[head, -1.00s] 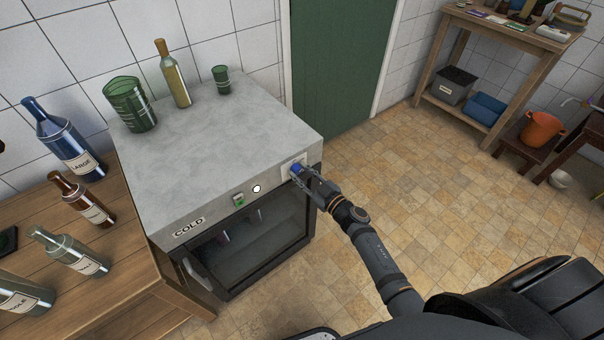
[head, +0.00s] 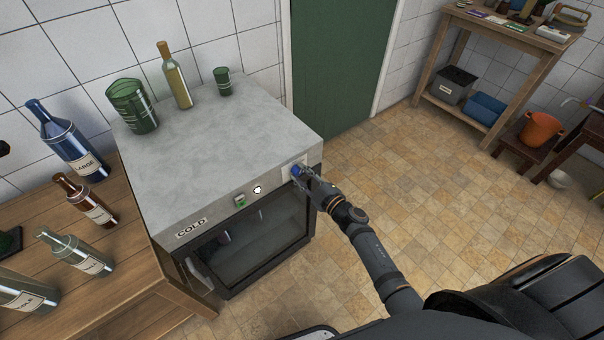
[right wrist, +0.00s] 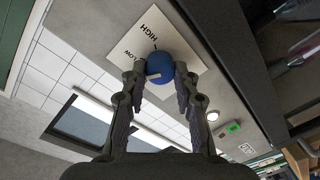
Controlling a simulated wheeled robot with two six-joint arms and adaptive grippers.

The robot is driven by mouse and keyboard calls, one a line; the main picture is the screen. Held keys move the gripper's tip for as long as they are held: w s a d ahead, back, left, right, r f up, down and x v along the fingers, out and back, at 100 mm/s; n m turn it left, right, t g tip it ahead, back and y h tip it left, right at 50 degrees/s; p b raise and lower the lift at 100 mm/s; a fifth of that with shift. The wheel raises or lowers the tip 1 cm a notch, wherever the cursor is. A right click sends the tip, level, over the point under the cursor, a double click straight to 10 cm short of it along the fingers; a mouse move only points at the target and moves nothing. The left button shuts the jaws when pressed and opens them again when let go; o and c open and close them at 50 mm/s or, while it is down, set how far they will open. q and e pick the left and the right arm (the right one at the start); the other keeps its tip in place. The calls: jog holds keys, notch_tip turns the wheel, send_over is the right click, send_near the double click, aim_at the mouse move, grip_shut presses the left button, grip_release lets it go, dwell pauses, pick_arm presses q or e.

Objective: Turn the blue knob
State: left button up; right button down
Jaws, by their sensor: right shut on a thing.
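The blue knob (head: 296,170) sits on a white plate at the right end of the front of the grey cold cabinet (head: 222,125). In the right wrist view the round blue knob (right wrist: 176,66) has a pale pointer mark. The white plate (right wrist: 113,66) reads HIGH and what looks like LOW. My right gripper (head: 303,173) reaches the knob from the front right. In the right wrist view its two fingers (right wrist: 160,74) are closed on either side of the knob. My left gripper does not clearly show.
A green tub (head: 133,107), a yellow bottle (head: 178,84) and a green cup (head: 223,81) stand on the cabinet. Several bottles stand on the wooden table (head: 120,285) at left.

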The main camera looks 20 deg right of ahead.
jog(key=n, duration=0.5)
jog(key=shift+f, duration=0.1)
jog(key=shift+n+h, duration=0.3)
dwell(0.4)
jog(key=c, duration=1)
grip_release()
jog(key=shift+s, duration=0.15)
jog(key=v, duration=1.1)
jog(key=shift+s+d, duration=0.2)
jog(key=shift+s, duration=0.15)
